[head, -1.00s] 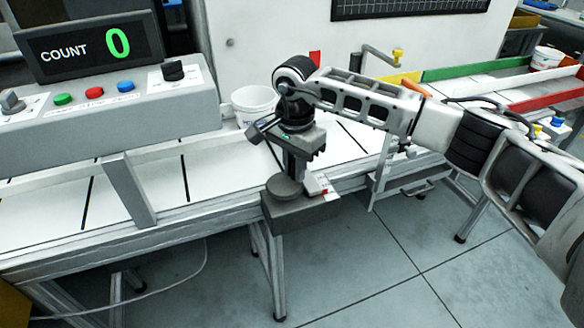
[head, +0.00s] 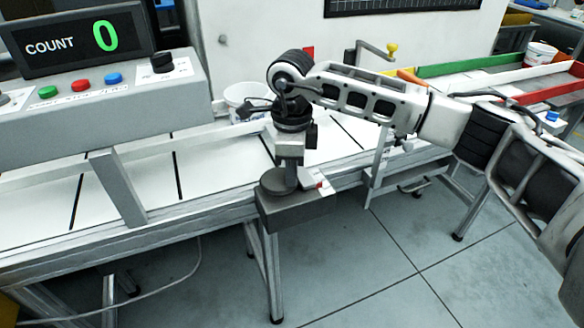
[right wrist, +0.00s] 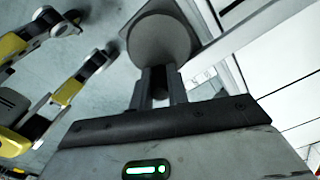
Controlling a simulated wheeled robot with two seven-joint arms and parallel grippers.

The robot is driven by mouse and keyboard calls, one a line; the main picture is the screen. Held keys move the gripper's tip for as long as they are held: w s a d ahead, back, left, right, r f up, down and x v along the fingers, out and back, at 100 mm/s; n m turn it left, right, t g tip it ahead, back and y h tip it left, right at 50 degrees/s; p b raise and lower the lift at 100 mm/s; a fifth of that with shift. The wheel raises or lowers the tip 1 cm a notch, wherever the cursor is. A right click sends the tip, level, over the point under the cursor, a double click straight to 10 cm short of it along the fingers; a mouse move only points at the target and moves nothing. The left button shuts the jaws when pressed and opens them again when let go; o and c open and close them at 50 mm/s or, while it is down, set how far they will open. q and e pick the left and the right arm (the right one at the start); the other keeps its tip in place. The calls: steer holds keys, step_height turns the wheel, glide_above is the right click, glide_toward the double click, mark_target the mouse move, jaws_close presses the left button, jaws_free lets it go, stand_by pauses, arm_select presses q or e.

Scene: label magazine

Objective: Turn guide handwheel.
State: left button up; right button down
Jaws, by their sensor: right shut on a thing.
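The guide handwheel is a grey round disc (head: 278,182) on a dark grey block at the front edge of the conveyor. It also fills the top middle of the right wrist view (right wrist: 160,38). My right gripper (head: 290,176) points down at the handwheel. In the right wrist view its two fingers (right wrist: 158,88) are closed on a short dark upright grip at the disc. The fingers and wrist partly hide the grip and the disc's rear side in the head view. My left gripper is not in view.
A grey control box (head: 110,105) with buttons and a COUNT display (head: 85,40) reading 0 stands at left. A white bucket (head: 247,98) is behind my right wrist. A bent crank with a yellow knob (head: 391,48) stands to the right. The floor in front is clear.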

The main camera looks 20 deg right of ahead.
mark_target(267, 183)
steer(key=m, duration=0.3)
steer(key=shift+s+a+m+b, duration=0.3)
steer(key=shift+s+a+m, duration=0.05)
steer(key=shift+m, duration=0.05)
steer(key=m, duration=0.3)
steer(key=shift+s+a+m+b, duration=0.15)
steer(key=shift+a+m+b, duration=0.15)
steer(key=shift+a, duration=0.1)
steer(key=m, duration=0.2)
steer(key=a+m, duration=0.1)
steer(key=m, duration=0.3)
steer(key=shift+a+r+b, duration=0.1)
steer(key=shift+a+b, duration=0.15)
steer(key=shift+b, duration=0.1)
steer(key=m, duration=0.4)
steer(key=a+m, duration=0.1)
steer(key=m, duration=0.1)
steer(key=shift+w+a+m, duration=0.1)
steer(key=shift+w+m, duration=0.3)
steer(key=m, duration=0.3)
steer(key=shift+w+a, duration=0.25)
steer(key=shift+w, duration=0.05)
steer(key=shift+w+r+m, duration=0.1)
steer(key=shift+w+m, duration=0.1)
steer(key=shift+m, duration=0.7)
steer(key=shift+w+m, duration=0.2)
steer(key=shift+m, duration=0.7)
steer(key=c, duration=1.4)
jaws_free()
steer(key=shift+o, duration=0.2)
